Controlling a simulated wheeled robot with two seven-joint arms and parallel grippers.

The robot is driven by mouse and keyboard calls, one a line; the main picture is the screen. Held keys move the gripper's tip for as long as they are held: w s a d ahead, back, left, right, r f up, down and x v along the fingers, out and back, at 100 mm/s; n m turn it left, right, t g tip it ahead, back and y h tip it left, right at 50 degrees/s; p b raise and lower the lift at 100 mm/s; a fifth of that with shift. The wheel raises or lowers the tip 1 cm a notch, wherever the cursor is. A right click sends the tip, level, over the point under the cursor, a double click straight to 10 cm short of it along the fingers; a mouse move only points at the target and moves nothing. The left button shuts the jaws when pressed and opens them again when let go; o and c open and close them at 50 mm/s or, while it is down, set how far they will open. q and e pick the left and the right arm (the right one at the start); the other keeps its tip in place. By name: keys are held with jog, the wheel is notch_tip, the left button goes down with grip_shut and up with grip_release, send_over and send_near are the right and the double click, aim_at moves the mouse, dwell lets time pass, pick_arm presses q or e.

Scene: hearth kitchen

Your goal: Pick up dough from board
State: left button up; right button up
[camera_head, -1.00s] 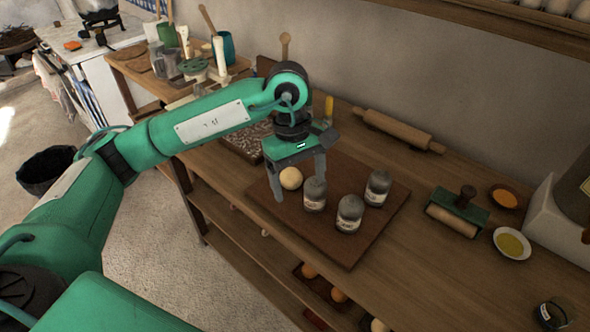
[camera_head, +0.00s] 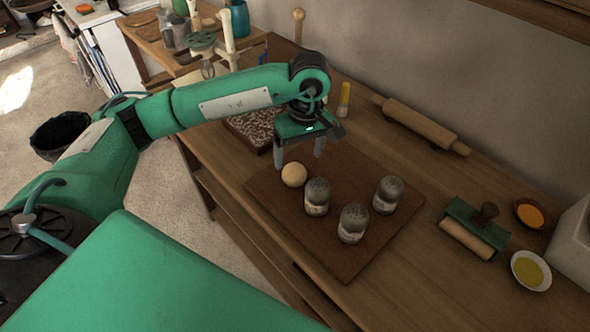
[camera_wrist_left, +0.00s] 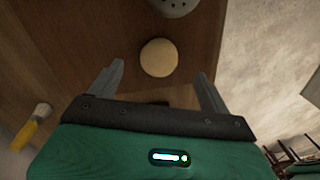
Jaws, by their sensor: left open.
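The dough (camera_head: 294,174) is a pale round ball on the brown board (camera_head: 335,262), near its far left corner. In the left wrist view the dough (camera_wrist_left: 159,57) lies ahead of the fingers, centred between them. My left gripper (camera_head: 299,160) is open and empty, with its fingers pointing down just behind the dough; it also shows in the left wrist view (camera_wrist_left: 163,82). I cannot tell its exact height above the board. My right gripper is not in view.
Three shakers stand on the board close to the dough: one nearest it (camera_head: 317,197), one in front (camera_head: 353,223) and one at right (camera_head: 388,194). A rolling pin (camera_head: 425,127) lies behind. A brush (camera_head: 343,99) stands behind the gripper.

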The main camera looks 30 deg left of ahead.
aim_at(295, 179)
pick_arm(q)
jog(key=shift+s+f, duration=0.1)
jog(key=shift+f, duration=0.55)
jog(key=f, duration=0.1)
jog(key=f+p, duration=0.1)
jog(key=f, duration=0.2)
jog(key=shift+s+a+p, duration=0.1)
jog(key=shift+a+p, duration=0.2)
jog(key=shift+f, duration=0.55)
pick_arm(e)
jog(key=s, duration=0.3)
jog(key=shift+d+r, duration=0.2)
pick_arm(q)
jog(key=c, duration=0.8)
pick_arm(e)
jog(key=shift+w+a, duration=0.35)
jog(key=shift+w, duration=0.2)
